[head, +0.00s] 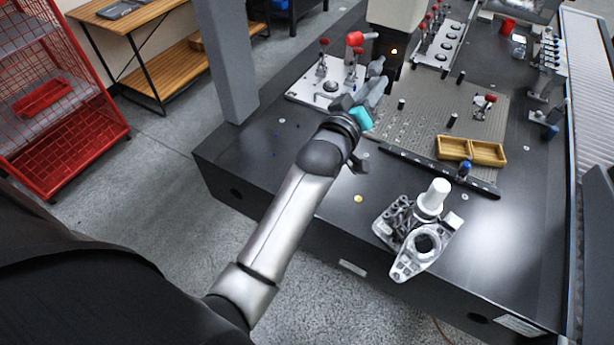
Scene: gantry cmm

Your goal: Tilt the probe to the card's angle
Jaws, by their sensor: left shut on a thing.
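The white gantry column (398,12) comes down at the top of the view and ends in a dark probe head (393,52) with a small orange light. My left gripper (376,78) is at the lower left of this head, with its arm reaching up from the bottom left. It is shut on a part there that looks like the probe; the fingers and wrist mostly hide it, so its tilt cannot be told. No card with an angle can be made out. My right gripper is not in view.
A plate with red-knobbed clamps (323,62) stands close left of the gripper. A metal casting (418,238) sits at the table's front. The dark table (270,150) is clear at left.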

